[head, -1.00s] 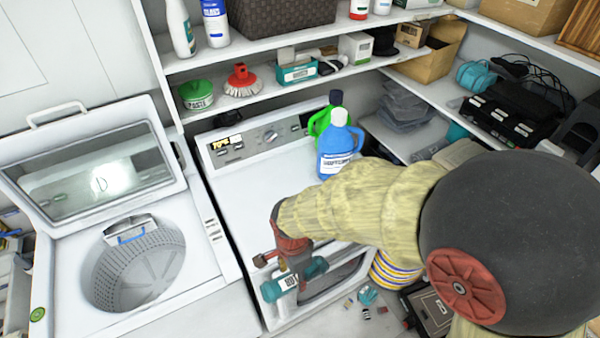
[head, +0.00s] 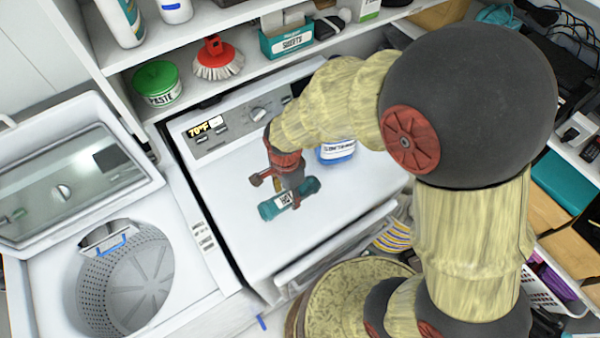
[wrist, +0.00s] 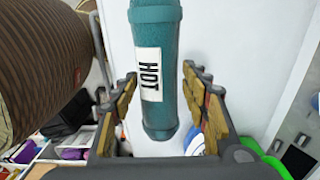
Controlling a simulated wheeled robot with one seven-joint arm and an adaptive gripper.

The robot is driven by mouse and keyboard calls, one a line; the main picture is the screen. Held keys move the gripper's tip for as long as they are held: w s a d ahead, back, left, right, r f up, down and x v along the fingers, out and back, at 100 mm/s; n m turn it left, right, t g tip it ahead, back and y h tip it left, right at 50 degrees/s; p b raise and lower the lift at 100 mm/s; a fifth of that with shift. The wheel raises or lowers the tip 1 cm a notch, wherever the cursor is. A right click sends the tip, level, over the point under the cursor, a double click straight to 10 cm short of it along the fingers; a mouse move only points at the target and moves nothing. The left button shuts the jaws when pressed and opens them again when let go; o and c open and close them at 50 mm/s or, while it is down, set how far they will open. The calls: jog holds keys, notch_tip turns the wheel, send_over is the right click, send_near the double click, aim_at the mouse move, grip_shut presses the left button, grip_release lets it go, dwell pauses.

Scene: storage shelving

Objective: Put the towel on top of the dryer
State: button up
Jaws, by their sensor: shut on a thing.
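A teal roll (head: 272,207) with a white label reading "HOT" is held by my gripper (head: 290,192); I cannot tell whether it is the towel. In the wrist view the roll (wrist: 155,115) lies lengthwise between the two dark fingers with tan pads. My gripper is shut on it. The white dryer (head: 235,170) stands below, and the roll is over its top surface. I cannot tell whether the roll touches the top or hangs above it.
A blue bottle (head: 338,151) stands at the back of the dryer top, partly hidden by my arm. The open washer (head: 185,255) is on the left. A shelf (head: 165,108) with a green tub (head: 158,84) and a red brush (head: 217,60) runs behind. The left and front dryer top is clear.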

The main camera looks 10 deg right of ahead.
jog(key=w+d+f, duration=0.1)
jog(key=w+f, duration=0.1)
jog(key=w, duration=0.1)
jog(key=w+d+f, duration=0.2)
jog(key=w+f, duration=0.1)
jog(key=w+d+f, duration=0.2)
jog(key=w+f, duration=0.1)
jog(key=shift+d, duration=0.15)
jog(key=shift+w+d+f+p, duration=0.2)
jog(key=shift+f+p, duration=0.1)
jog(key=shift+f, duration=1.5)
jog(key=shift+f, duration=0.25)
jog(key=o, duration=1.2)
jog(key=shift+r, duration=0.1)
jog(key=shift+o, duration=0.6)
jog(key=shift+r, duration=0.1)
